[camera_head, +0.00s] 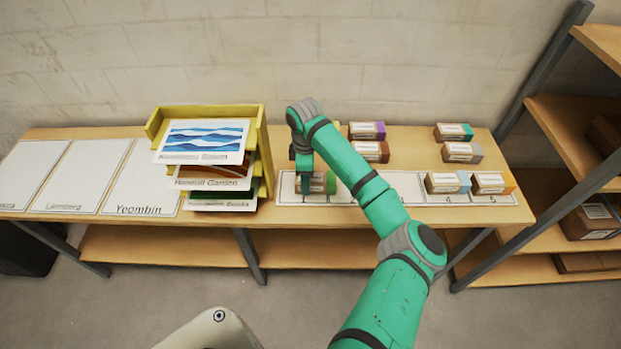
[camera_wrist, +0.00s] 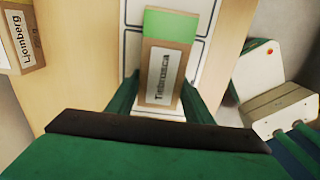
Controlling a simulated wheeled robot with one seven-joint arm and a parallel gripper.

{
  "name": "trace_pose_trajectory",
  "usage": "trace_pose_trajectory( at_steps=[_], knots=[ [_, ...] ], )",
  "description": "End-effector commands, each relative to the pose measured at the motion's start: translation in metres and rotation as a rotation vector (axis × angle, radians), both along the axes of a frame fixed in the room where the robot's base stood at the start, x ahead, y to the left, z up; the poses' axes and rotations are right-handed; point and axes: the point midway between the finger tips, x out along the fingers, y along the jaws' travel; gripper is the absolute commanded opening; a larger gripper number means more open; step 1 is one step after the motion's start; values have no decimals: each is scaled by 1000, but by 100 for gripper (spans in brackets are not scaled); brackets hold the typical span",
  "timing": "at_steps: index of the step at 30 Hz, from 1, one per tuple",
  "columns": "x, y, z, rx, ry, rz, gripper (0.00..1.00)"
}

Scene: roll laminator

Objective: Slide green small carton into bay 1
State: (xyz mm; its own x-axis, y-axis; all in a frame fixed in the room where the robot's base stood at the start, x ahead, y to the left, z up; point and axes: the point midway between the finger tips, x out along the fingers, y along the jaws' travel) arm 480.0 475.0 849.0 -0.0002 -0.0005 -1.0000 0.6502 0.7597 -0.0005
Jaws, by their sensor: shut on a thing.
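The green small carton (camera_wrist: 165,75) is brown with a green end and a white label reading "Timbrosca". In the wrist view it lies between the two fingers of my gripper (camera_wrist: 158,103), which is shut on it. In the head view its green end (camera_head: 331,183) shows to the right of my gripper (camera_head: 306,187), at the left part of the white bay strip (camera_head: 406,187). The carton is low over or on the strip near bay 1 (camera_head: 286,190); I cannot tell whether it touches. My arm hides part of bays 2 and 3.
A blue-ended carton (camera_head: 447,182) stands at bay 4 and an orange-ended carton (camera_head: 493,183) at bay 5. Several cartons, including a purple-ended one (camera_head: 366,130), stand behind the strip. A yellow tray rack (camera_head: 262,150) stands close left of my gripper. A shelf (camera_head: 570,110) is at right.

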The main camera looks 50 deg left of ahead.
Motion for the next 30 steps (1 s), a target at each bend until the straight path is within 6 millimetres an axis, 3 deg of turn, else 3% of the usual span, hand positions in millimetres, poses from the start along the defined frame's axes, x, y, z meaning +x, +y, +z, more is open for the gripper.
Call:
trace_pose_trajectory(
  at_steps=[18,19,21,27,30],
  knots=[
    [-18,15,0,0,0,-3,21],
    [-18,14,0,1,-1,-4,54],
    [-17,14,0,0,0,-4,68],
    [-18,14,0,0,0,-3,68],
    [-18,14,0,0,0,-3,87]
  ],
)
